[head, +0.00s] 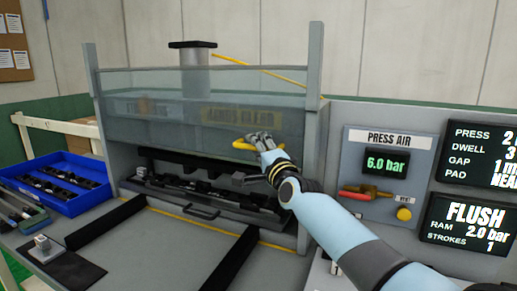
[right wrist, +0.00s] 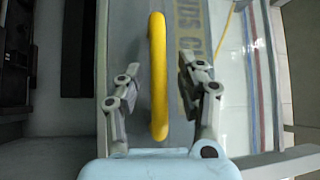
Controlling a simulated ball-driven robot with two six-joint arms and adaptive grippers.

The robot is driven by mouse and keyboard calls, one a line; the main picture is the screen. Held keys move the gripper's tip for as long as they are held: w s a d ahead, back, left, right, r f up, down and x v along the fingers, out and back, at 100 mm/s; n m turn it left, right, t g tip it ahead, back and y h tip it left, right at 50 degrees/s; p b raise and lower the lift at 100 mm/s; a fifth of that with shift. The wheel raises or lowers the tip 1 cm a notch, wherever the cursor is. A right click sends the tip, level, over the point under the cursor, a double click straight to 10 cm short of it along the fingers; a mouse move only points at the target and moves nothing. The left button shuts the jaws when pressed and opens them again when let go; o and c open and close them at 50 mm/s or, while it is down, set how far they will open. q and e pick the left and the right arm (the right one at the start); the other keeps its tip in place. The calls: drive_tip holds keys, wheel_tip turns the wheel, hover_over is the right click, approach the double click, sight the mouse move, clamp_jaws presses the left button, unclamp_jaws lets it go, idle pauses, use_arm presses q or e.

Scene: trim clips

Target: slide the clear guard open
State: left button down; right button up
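The clear guard (head: 150,112) is a see-through panel between two grey posts, with faded lettering on it. Its lower edge sits above the dark tooling, and a gap shows beneath it. Its yellow handle (head: 240,146) is near the lower right of the panel. My right gripper (head: 261,142) is at the handle. In the right wrist view, the yellow handle (right wrist: 158,75) stands between the two open fingers of the gripper (right wrist: 159,68), with a visible space on either side. My left gripper is not in view.
A blue tray (head: 90,200) with dark parts stands at the left. A small metal block (head: 42,248) is on a dark pad at the front left. At the right are a PRESS AIR panel (head: 390,160) with a red lever and yellow knob, and display screens (head: 467,225).

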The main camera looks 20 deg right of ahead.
drive_tip(key=s+f, duration=0.1)
drive_tip(key=s, duration=1.1)
drive_tip(key=shift+a+f, duration=0.3)
idle(0.4)
